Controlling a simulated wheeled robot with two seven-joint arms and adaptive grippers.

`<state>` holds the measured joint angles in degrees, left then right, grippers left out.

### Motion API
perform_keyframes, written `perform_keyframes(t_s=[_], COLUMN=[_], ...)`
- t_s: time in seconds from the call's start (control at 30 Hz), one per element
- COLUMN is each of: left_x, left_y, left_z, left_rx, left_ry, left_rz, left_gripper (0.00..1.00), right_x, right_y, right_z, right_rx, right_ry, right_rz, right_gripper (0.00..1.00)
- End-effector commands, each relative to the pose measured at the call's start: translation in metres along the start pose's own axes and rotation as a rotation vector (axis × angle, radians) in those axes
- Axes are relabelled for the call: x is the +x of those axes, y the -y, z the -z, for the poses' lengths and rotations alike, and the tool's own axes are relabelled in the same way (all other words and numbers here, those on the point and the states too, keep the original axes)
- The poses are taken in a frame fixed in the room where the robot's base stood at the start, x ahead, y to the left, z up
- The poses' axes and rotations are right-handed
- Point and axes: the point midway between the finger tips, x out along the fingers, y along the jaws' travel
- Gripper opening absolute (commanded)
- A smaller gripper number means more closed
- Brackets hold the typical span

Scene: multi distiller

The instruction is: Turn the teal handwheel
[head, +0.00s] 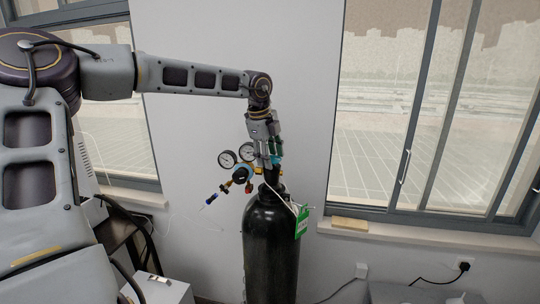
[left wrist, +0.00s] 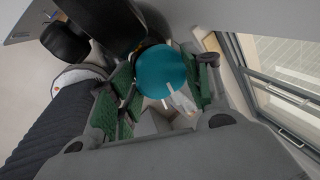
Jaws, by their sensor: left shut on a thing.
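The teal handwheel (left wrist: 162,72) sits on top of the black gas cylinder (head: 270,245); only a small part of it shows in the head view (head: 276,159). My left gripper (head: 269,158) comes down from above onto the cylinder's top. In the left wrist view its green-padded fingers (left wrist: 165,85) lie on both sides of the teal disc, shut on it. The gripper hides most of the wheel in the head view. My right gripper is in neither view.
A wall and window (head: 420,110) stand behind. A dark stand is at the lower left.

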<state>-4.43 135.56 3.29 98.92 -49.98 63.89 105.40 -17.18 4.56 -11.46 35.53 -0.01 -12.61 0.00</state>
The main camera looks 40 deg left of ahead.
Motion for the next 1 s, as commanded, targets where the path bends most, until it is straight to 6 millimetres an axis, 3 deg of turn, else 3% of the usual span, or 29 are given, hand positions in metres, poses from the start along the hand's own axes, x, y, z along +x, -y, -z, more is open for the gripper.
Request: perform_keyframes(t_s=[0.5, 1.0], left_x=[0.0003, 0.0003], left_y=[0.0006, 0.0012], left_z=[-0.0003, -0.0017], left_rx=[0.012, 0.197], left_ry=[-0.005, -0.067], left_rz=[0.001, 0.002], left_gripper=[0.22, 0.22], right_x=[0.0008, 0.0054], right_y=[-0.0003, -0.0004], right_z=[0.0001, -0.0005], right_rx=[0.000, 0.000], right_ry=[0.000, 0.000], right_rz=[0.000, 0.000], right_gripper=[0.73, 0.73])
